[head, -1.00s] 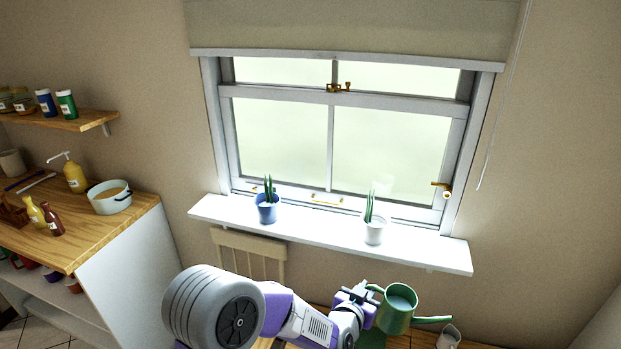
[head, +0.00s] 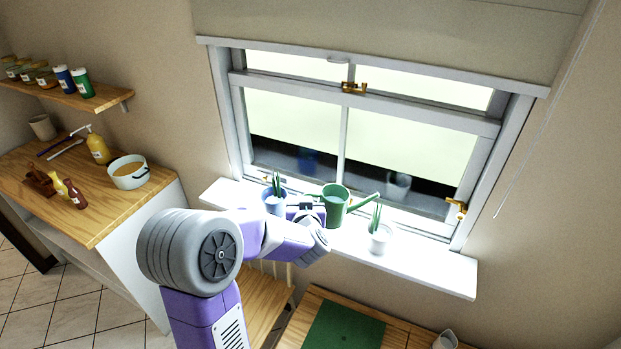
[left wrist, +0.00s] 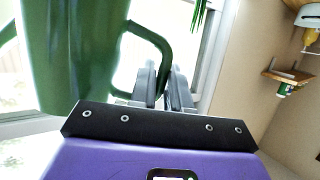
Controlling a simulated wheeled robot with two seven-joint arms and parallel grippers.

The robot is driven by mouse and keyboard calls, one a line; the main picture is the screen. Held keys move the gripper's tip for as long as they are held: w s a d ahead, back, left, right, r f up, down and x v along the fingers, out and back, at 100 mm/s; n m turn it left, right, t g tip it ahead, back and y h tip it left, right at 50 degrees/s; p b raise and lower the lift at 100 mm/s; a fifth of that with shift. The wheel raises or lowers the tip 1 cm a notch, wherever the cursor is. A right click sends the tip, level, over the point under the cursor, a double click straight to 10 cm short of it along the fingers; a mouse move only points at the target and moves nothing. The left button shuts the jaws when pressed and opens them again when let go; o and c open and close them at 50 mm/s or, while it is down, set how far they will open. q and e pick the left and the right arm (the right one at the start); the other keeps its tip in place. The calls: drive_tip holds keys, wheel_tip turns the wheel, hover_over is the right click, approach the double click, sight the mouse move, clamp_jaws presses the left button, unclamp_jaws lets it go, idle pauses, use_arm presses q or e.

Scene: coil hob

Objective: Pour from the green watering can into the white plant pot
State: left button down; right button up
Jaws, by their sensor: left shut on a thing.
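The green watering can (head: 335,208) is held up at the window sill, close to upright, its spout to the right. The spout tip appears just above the leaves of the plant in the white plant pot (head: 380,240), which stands on the sill. My left gripper (head: 312,207) is shut on the can's handle; in the left wrist view the fingers (left wrist: 165,88) close at the handle (left wrist: 155,45) beside the green body (left wrist: 75,55). No water stream shows. My right gripper is out of view.
A blue pot (head: 274,204) with a plant stands on the sill (head: 430,270), left of the can and close to my gripper. The window is behind. Below are a wooden table with a green mat (head: 343,326) and a white cup-like vessel (head: 446,340).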

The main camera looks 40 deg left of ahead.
sight(312, 194)
use_arm(q)
drive_tip(key=shift+w+r+g+y+p, duration=0.3)
drive_tip(key=shift+w+r+y+p, duration=0.1)
drive_tip(key=shift+r+p, duration=0.3)
drive_tip(key=shift+w+d+f+m+p, duration=0.15)
drive_tip(key=shift+w+d+m+p, duration=0.25)
drive_tip(key=shift+w+d+p, duration=0.15)
drive_tip(key=shift+r+p, duration=0.3)
drive_tip(key=shift+p, duration=0.1)
drive_tip(key=shift+f, duration=0.1)
drive_tip(key=shift+s+d+r+p, duration=0.1)
drive_tip(key=shift+r+p, duration=0.2)
drive_tip(key=shift+w+d+r+m+g+p, duration=0.15)
drive_tip(key=shift+r+m+p, duration=0.2)
drive_tip(key=shift+r+p, duration=0.55)
drive_tip(key=shift+w+d+r+m+g+p, duration=0.15)
drive_tip(key=shift+r+m+p, duration=0.25)
drive_tip(key=shift+p, duration=1)
